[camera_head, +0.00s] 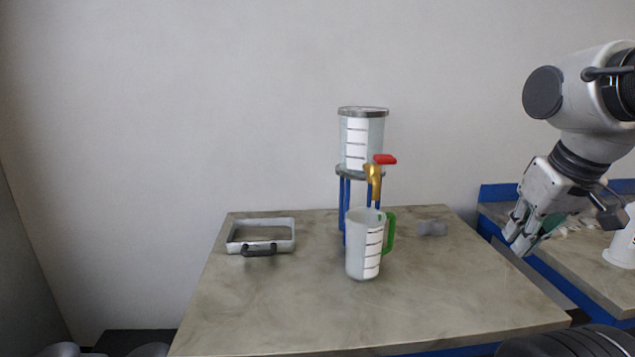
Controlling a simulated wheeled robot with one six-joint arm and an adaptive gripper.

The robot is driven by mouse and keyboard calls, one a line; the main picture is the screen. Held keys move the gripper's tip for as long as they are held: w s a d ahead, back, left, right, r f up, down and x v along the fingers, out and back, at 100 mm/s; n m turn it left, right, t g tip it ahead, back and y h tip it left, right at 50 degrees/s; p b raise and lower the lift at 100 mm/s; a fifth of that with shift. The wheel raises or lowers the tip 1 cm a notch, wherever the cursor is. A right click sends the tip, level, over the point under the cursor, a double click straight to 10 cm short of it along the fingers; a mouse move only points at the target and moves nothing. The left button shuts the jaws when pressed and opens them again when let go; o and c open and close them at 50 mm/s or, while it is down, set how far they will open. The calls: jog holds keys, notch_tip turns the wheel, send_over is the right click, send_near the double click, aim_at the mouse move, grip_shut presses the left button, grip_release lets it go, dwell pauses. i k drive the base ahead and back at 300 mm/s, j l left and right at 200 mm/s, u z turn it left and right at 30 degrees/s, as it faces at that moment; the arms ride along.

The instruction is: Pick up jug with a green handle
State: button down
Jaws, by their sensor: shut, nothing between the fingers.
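The jug (364,249) is pale and translucent with dark measuring marks, and it stands upright on the table. Its green handle (390,232) points to the right. My gripper (516,241) is at the right, pointing down and left, well apart from the jug. It is shut and empty, and nothing hides the jug's handle from it in this view.
A vessel (361,140) on a blue-legged stand (345,200) has a brass tap (374,181) with a red lever, overhanging the jug. The table's (300,310) front is clear.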

aim_at(364, 226)
jog(key=u, duration=1.8)
jog(key=z, duration=1.75)
jog(key=l+z, duration=0.25)
jog(key=l, duration=0.3)
jog(key=l+z, duration=0.25)
jog(key=l, duration=0.3)
